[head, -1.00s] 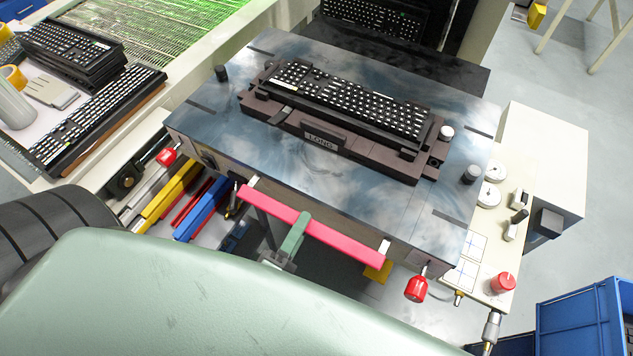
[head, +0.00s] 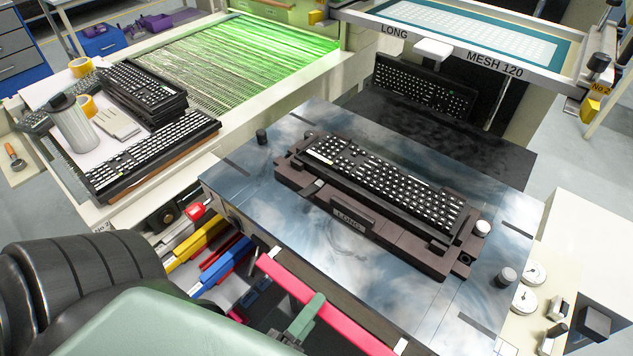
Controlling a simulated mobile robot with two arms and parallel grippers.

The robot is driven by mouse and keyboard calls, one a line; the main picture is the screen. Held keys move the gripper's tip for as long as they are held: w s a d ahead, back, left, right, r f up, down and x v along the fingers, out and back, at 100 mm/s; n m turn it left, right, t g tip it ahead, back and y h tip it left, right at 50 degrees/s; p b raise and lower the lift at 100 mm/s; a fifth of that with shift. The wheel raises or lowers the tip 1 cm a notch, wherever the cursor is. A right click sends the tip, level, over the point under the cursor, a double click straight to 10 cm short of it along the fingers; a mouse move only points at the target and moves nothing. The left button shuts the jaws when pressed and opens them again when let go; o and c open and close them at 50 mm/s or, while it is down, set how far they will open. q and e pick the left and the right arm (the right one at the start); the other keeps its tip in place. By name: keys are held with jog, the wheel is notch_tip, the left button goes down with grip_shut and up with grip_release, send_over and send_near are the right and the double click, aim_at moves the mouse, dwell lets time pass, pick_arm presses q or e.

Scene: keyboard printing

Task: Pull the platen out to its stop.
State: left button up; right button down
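The platen (head: 450,318) is a shiny blue-grey plate in the middle of the head view. It carries a dark brown nest (head: 398,248) marked LONG, with a black keyboard (head: 385,190) lying in it. A red handle bar (head: 345,330) runs along the platen's front edge. My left gripper (head: 306,314) is at this bar, with a green finger lying across it. It looks shut on the bar, but its lower side is hidden. My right gripper is not in view.
A side table at left holds stacked keyboards (head: 140,95), a grey bottle (head: 72,125) and tape rolls. A green-lit mesh conveyor (head: 245,60) lies behind it. The raised screen frame (head: 460,50) is at the back. A cream panel with gauges (head: 535,272) stands at right.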

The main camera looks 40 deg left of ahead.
pick_arm(q)
jog(key=shift+s, duration=0.1)
jog(key=shift+s+f, duration=0.2)
jog(key=shift+s, duration=0.1)
jog(key=b+v, duration=0.2)
jog(key=v, duration=0.5)
jog(key=shift+r, duration=0.1)
